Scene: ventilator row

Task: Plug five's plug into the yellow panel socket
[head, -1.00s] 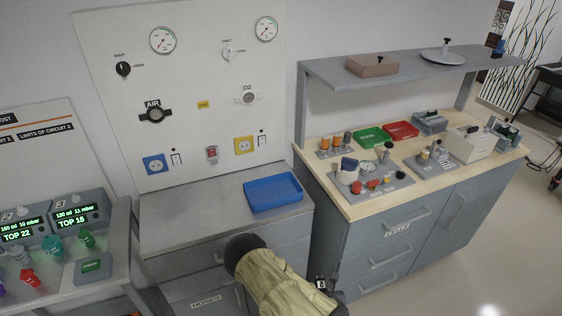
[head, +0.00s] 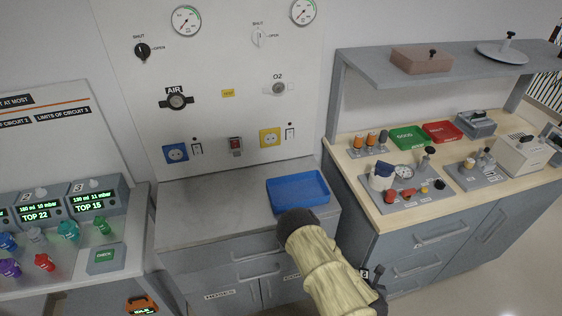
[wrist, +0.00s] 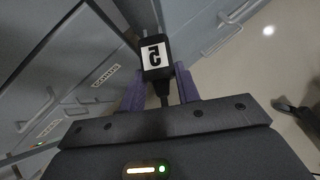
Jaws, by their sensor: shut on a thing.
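My gripper (wrist: 160,74) is shut on a black plug (wrist: 155,55) with a white label reading 5, seen upside down in the wrist view. The plug's pins point away from my gripper and a black cable runs back between the fingers. In the head view the labelled plug (head: 365,273) shows beside my arm, low and right, in front of the drawers and well away from the wall panel. The yellow socket (head: 269,137) is on the white wall panel, above the counter, and looks empty. A blue socket (head: 175,152) sits to its left.
A blue tray (head: 298,188) lies on the grey counter (head: 215,210) below the yellow socket. A red switch (head: 235,146) is between the sockets. A wooden-topped bench (head: 375,205) with several parts stands right, with a shelf (head: 450,65) above. Ventilators (head: 95,205) stand left.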

